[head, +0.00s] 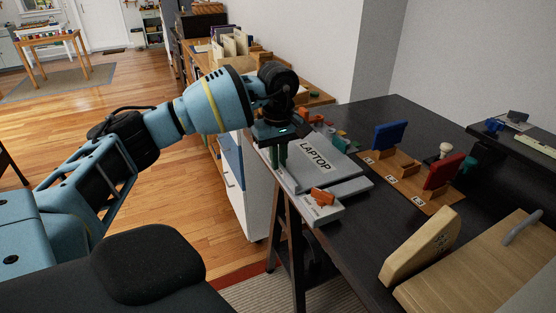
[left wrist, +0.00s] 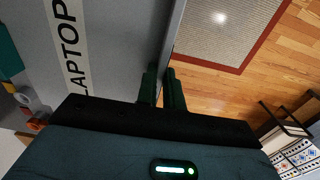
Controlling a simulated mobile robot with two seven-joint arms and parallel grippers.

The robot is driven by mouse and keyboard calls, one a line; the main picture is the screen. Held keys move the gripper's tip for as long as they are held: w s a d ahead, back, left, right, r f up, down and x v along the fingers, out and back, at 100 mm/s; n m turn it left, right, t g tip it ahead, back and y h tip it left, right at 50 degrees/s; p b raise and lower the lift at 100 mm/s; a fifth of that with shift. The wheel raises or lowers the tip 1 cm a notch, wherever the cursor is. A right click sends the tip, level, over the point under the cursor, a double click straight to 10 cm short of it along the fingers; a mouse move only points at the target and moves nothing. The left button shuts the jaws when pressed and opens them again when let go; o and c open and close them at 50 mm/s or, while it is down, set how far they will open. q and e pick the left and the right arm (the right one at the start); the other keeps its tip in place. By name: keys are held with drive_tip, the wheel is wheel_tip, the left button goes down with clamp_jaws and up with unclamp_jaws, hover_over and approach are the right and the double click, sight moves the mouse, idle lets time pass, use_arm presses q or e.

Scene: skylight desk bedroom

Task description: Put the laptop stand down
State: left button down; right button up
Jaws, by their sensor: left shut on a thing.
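The laptop stand is a flat grey plate marked LAPTOP (head: 328,172) at the left edge of the black desk in the head view. It fills the upper left of the left wrist view (left wrist: 112,42). My left gripper (head: 279,153) comes down over its left edge and is shut on that edge. In the left wrist view the dark green fingers (left wrist: 162,90) are close together at the plate's rim, with floor beyond. The plate looks roughly level with the desk top; I cannot tell whether it touches the desk. My right gripper is not in view.
On the black desk (head: 385,226), a wooden holder (head: 408,185) with blue and red pieces stands right of the plate. An orange piece (head: 322,196) lies at the plate's near end. A wooden block (head: 420,246) and board (head: 480,268) occupy the near right. Wooden floor lies left.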

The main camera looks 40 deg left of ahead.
use_arm(q)
drive_tip(key=shift+f, duration=0.3)
drive_tip(key=shift+f, duration=0.2)
drive_tip(key=c, duration=1.5)
unclamp_jaws()
wheel_tip(320, 180, up, 12)
drive_tip(key=shift+s+r, duration=0.1)
drive_tip(key=shift+r, duration=0.05)
